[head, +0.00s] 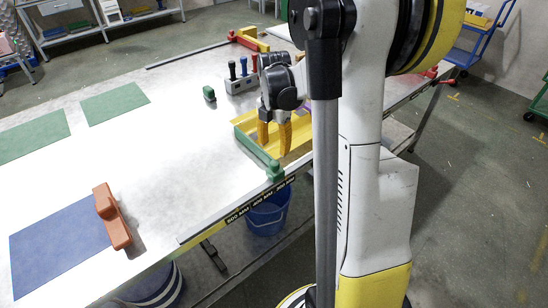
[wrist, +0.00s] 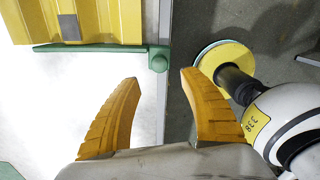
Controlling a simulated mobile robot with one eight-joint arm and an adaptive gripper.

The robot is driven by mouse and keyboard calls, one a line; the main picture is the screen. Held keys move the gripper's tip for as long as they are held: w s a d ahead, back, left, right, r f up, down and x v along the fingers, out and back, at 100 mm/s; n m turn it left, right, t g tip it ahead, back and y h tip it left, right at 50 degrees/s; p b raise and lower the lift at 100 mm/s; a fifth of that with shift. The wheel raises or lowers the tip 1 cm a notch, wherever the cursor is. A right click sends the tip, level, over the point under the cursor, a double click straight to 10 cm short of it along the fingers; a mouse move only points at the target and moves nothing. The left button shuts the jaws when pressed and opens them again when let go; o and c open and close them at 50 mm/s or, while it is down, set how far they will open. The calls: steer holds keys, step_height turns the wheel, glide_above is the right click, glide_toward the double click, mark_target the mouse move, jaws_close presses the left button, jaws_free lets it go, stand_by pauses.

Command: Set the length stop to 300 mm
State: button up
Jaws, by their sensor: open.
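The length stop is a green bar (head: 254,149) lying across the table, with a round green knob at its end by the table edge. In the wrist view the bar (wrist: 100,47) runs along the yellow corrugated sheet (wrist: 110,18), and its knob (wrist: 158,60) sits at the edge rail. The scale on the table edge (head: 262,201) reads 500, 400 and 300 mm; the knob is near the 300 mm label, exact alignment unclear. My gripper (head: 274,146) is open and empty; in the wrist view the knob lies just beyond and between its fingertips (wrist: 160,75).
A tool block (head: 239,85) with upright handles and a small green block (head: 209,94) stand behind. Green mats (head: 114,103) lie farther left. A blue bucket (head: 268,216) stands below the edge. The middle table is clear.

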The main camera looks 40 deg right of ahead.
steer(key=shift+r, duration=1.75)
